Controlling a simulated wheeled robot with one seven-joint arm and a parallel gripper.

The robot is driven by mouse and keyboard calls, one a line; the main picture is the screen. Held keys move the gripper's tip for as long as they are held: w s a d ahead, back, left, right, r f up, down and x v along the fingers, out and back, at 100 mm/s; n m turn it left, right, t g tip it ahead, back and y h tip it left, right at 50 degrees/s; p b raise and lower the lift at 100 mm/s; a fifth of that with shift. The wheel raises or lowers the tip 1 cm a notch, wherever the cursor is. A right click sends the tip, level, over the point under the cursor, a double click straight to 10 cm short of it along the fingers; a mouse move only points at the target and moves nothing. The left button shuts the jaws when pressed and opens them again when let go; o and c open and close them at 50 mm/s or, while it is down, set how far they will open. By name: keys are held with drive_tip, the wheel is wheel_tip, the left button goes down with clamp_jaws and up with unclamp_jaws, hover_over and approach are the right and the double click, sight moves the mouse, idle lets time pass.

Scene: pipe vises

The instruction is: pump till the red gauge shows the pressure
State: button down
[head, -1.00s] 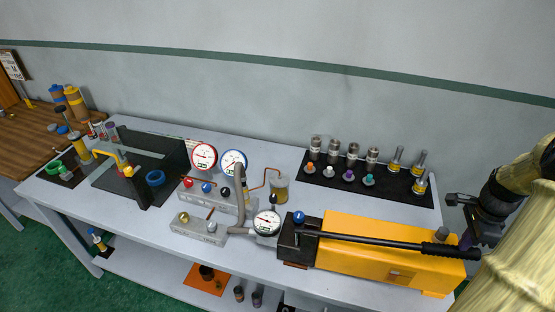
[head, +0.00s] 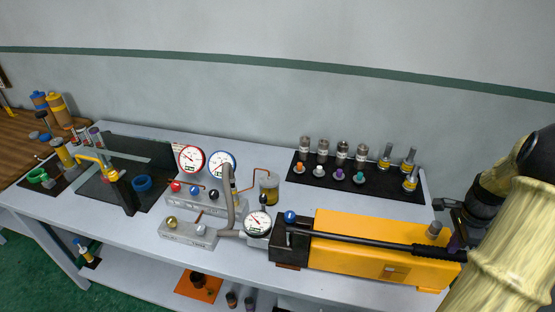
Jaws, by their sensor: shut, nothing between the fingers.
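The red-rimmed gauge (head: 191,159) stands on the manifold at the middle left of the bench, beside a blue-rimmed gauge (head: 222,164). Its needle is too small to read surely. A third, dark-rimmed gauge (head: 258,223) sits by the pump. The yellow hand pump (head: 350,262) lies at the right, with a blue knob (head: 290,217) at its left end. Its black lever (head: 370,241) lies low along the pump's top, grip at the right. My gripper (head: 440,205) is shut and empty, above and behind the pump's right end, partly hidden by my arm.
A black mat (head: 330,179) behind the pump holds several fittings. A dark vise plate (head: 110,195) lies left.

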drive_tip(key=shift+a+f, duration=0.2)
drive_tip(key=r+p, duration=0.5)
drive_tip(key=r, duration=0.2)
drive_tip(key=shift+s+d+p, duration=0.15)
drive_tip(key=shift+s+p, duration=0.05)
drive_tip(key=shift+p, duration=0.2)
drive_tip(key=shift+r, duration=0.25)
wheel_tip(320, 180, up, 7)
drive_tip(key=a+p, duration=0.2)
drive_tip(key=p, duration=0.4)
drive_tip(key=shift+w+r, duration=0.2)
drive_tip(key=shift+w, duration=0.05)
drive_tip(key=shift+w+a, duration=0.1)
drive_tip(key=shift+a, duration=0.1)
